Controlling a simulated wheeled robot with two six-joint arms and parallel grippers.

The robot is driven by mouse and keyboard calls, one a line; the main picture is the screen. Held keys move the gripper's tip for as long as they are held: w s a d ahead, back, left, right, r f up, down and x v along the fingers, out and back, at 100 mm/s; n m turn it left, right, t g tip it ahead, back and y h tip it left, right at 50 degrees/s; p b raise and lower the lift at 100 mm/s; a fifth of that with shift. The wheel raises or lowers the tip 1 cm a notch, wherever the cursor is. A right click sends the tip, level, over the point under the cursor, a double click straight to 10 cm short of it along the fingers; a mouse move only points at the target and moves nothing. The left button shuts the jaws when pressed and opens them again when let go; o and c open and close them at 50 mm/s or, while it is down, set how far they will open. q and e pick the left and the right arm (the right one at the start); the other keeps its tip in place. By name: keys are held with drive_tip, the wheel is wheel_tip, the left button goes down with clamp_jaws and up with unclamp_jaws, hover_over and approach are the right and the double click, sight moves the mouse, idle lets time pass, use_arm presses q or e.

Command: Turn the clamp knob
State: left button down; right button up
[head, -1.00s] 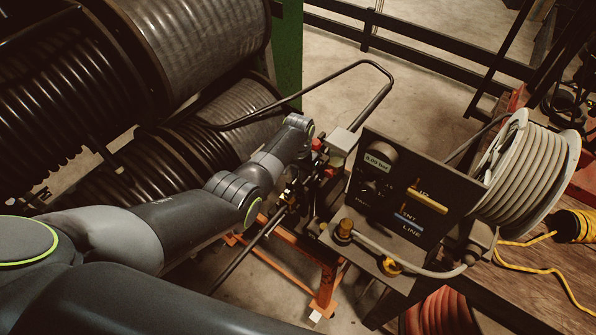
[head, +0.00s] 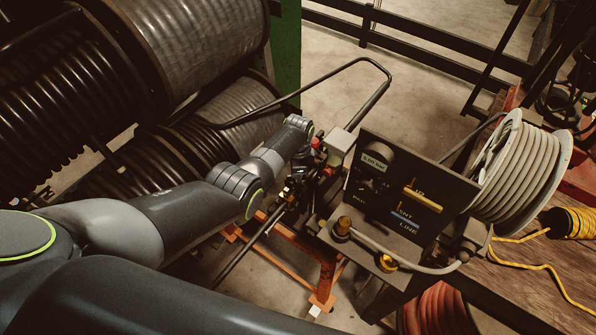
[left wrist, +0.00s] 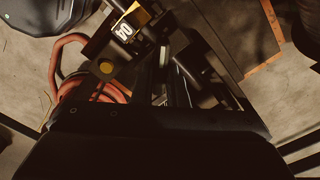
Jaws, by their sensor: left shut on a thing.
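The crimper stands right of centre in the head view, with a dark control panel (head: 398,205) that carries a small display, a yellow handle and a "LINE" label. My left arm comes in from the left and ends at the crimper's near-left side. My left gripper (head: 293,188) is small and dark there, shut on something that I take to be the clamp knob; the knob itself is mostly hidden. Small red parts (head: 317,143) and a pale block (head: 340,141) sit just beside it. In the left wrist view, a dark body covers the lower half and hides the grip. My right gripper is not in view.
Large black hose reels (head: 190,50) fill the upper left. A pale hose reel (head: 515,175) stands right of the panel on a wooden bench (head: 515,265), near a yellow coil (head: 570,222). A bent black bar (head: 300,92) arches behind the crimper. Red hose (head: 440,310) lies below.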

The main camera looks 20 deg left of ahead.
use_arm(q)
drive_tip(key=shift+r+m, duration=0.1)
drive_tip(key=shift+m, duration=1)
drive_tip(key=c, duration=1.4)
unclamp_jaws()
drive_tip(key=shift+c, duration=0.2)
drive_tip(key=shift+r+p, duration=0.4)
drive_tip(key=shift+r, duration=0.1)
wheel_tip(320, 180, up, 7)
drive_tip(key=shift+r+p, duration=0.1)
drive_tip(key=shift+p, duration=0.5)
wheel_tip(320, 180, up, 9)
drive_tip(key=b, duration=0.1)
